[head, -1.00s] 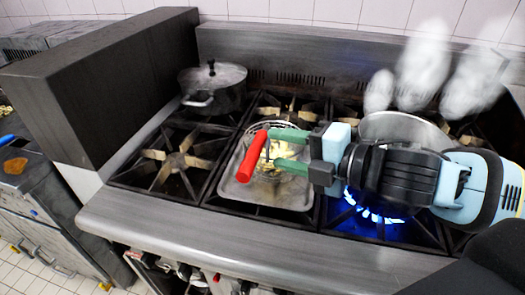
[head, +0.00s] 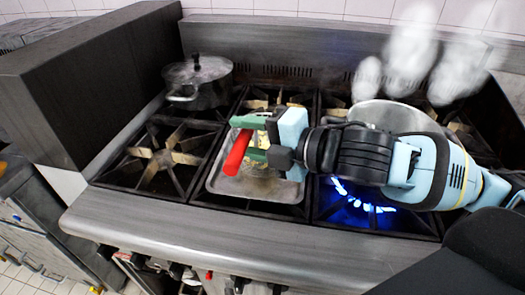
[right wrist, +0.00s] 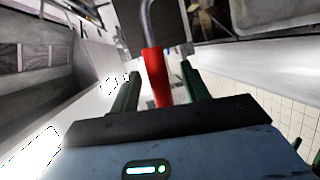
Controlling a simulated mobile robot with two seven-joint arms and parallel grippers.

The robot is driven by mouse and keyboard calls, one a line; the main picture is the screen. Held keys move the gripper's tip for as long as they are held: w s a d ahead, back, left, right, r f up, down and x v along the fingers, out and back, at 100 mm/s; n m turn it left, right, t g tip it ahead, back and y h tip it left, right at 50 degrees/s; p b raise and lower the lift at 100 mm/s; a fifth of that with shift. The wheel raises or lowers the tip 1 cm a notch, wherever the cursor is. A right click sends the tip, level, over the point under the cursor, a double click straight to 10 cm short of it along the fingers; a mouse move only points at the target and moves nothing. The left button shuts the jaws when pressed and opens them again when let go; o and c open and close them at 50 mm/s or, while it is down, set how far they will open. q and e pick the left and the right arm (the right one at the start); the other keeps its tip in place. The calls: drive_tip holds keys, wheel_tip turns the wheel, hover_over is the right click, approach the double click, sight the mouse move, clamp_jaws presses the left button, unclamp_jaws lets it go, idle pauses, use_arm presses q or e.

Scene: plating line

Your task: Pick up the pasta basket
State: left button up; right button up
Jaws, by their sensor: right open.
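The pasta basket's red handle (head: 237,152) sticks up and toward the front left above a metal tray (head: 225,187) on the stove. The basket's wire body is mostly hidden behind my right gripper; some yellow pasta shows below it. My right gripper (head: 243,137) is open, with its green fingertips at the handle. In the right wrist view the red handle (right wrist: 155,75) stands between the two green fingers (right wrist: 158,90), with a grey metal rod beyond it. I cannot tell whether either finger touches it. My left gripper is not in view.
A steaming pot (head: 385,113) stands behind my right arm, and a blue flame (head: 355,195) burns below the arm. A lidded pot (head: 198,85) stands at the back left. The front-left burner (head: 163,158) is bare. A dark upright panel (head: 90,90) bounds the stove's left side.

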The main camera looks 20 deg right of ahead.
drive_tip(key=x, duration=0.3)
drive_tip(key=shift+r, duration=0.1)
drive_tip(key=shift+s, duration=0.1)
drive_tip(key=shift+r, duration=0.1)
clamp_jaws()
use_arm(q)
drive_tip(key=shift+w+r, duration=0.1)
